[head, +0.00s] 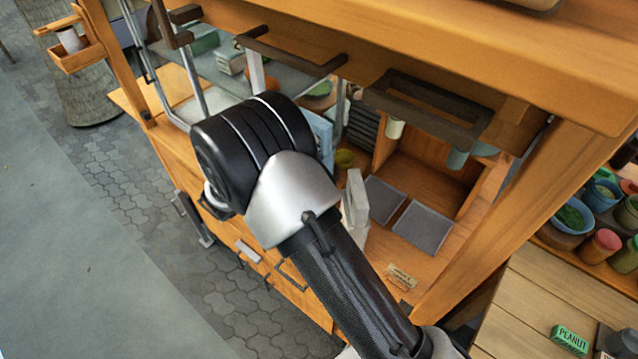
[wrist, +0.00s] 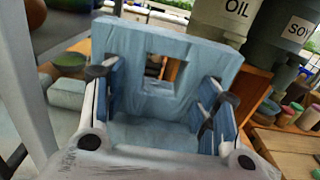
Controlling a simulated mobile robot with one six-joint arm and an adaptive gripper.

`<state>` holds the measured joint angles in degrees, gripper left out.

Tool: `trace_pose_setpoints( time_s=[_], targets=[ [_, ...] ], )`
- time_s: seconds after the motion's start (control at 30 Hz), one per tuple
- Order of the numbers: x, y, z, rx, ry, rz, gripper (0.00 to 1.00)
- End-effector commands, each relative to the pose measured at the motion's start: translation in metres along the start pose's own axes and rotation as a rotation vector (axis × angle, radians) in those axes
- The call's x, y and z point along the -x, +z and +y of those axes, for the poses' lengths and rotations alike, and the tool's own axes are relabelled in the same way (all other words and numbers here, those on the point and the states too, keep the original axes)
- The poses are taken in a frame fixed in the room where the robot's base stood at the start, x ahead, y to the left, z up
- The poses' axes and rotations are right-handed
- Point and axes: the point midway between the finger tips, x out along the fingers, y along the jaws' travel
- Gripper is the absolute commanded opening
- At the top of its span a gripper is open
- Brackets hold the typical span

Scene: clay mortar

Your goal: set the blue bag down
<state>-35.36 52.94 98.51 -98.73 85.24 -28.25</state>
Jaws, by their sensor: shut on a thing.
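The blue bag (wrist: 130,42) fills the middle of the wrist view, a pale blue shape with a square opening near its centre. My gripper (wrist: 160,92) is shut on it, one finger at each side. In the head view a light blue piece (head: 322,134) shows just right of my wrist joint and appears to be part of the bag. My arm hides the fingers and most of the bag there. I cannot tell whether the bag touches a surface below.
A wooden stall has two dark square mats (head: 422,227) on its counter and a pale upright block (head: 355,206) beside my forearm. Metal posts and a glass shelf (head: 285,78) stand near my wrist. OIL (wrist: 225,15) and SOY (wrist: 292,38) containers show behind the bag.

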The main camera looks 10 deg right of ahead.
Motion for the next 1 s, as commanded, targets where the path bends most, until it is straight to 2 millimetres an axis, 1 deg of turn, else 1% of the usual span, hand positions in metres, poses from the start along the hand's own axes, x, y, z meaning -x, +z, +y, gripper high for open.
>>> trace_pose_setpoints(
  time_s=[0.03,0.1,0.2,0.3,0.4,0.57,0.8,0.87,1.0],
  targets=[
    [0.0,-0.018,0.0,0.004,0.0,-0.001,0.31],
    [0.0,-0.036,0.0,0.003,0.0,-0.001,0.31],
    [0.0,-0.061,0.0,0.001,0.0,-0.001,0.31],
    [0.0,-0.08,0.0,0.001,0.0,-0.001,0.31],
    [0.0,-0.09,0.001,-0.002,0.0,-0.001,0.31],
    [0.0,-0.099,0.001,-0.002,0.0,-0.001,0.31],
    [0.0,-0.134,0.0,-0.001,-0.001,-0.001,0.31],
    [0.0,-0.137,0.0,-0.002,-0.001,-0.002,0.31],
    [0.0,-0.135,0.0,-0.003,-0.001,-0.002,0.31]
  ],
)
